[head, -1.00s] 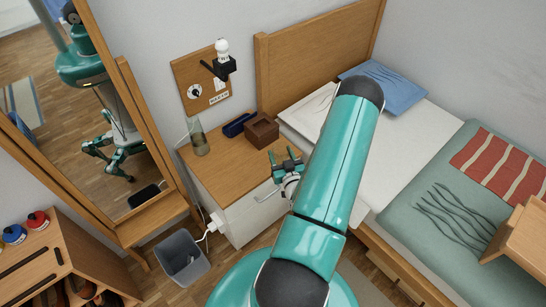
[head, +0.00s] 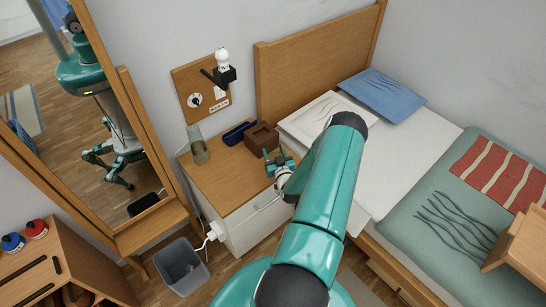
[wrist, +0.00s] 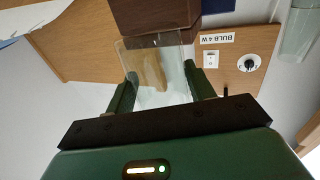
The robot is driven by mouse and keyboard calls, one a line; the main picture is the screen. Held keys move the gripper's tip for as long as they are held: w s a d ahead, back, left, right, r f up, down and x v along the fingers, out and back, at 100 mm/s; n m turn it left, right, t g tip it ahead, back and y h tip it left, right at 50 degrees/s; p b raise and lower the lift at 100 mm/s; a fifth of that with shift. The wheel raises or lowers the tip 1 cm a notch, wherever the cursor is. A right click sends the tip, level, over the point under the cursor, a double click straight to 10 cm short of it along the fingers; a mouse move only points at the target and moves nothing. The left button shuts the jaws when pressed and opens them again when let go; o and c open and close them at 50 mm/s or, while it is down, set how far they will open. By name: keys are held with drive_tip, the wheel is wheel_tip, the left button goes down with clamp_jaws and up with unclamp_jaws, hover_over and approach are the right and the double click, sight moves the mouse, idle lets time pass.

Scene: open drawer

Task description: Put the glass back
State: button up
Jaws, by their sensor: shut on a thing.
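My gripper (wrist: 162,88) is shut on a clear, see-through glass (wrist: 150,62), which sits between its two fingers in the wrist view. A tan shape shows in or through it; I cannot tell which. In the head view my gripper (head: 279,163) is at the front right of the wooden nightstand (head: 208,176), just in front of a brown box (head: 262,137). The held glass cannot be made out there. Another clear glass vessel (head: 199,147) stands upright at the nightstand's back left; the wrist view shows it at the top right (wrist: 298,28).
A dark blue object (head: 238,132) lies beside the box. A wall board (head: 203,92) carries a bare-bulb lamp (head: 223,68). A mirror (head: 95,130) stands left, a bin (head: 180,268) below, and the bed (head: 390,150) right. The nightstand's front left top is clear.

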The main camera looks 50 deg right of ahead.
sight(273, 157)
drive_tip(key=shift+w+d+f, duration=0.35)
drive_tip(key=shift+w+f, duration=0.1)
drive_tip(key=shift+f, duration=0.2)
drive_tip(key=shift+w+d+f, duration=0.15)
drive_tip(key=shift+f, duration=0.45)
drive_tip(key=shift+w+d+f, duration=0.1)
drive_tip(key=shift+f, duration=1)
drive_tip(key=shift+f, duration=0.2)
drive_tip(key=o, duration=1.1)
drive_tip(key=v, duration=1.4)
drive_tip(key=shift+w+a+r, duration=0.25)
drive_tip(key=shift+r, duration=0.05)
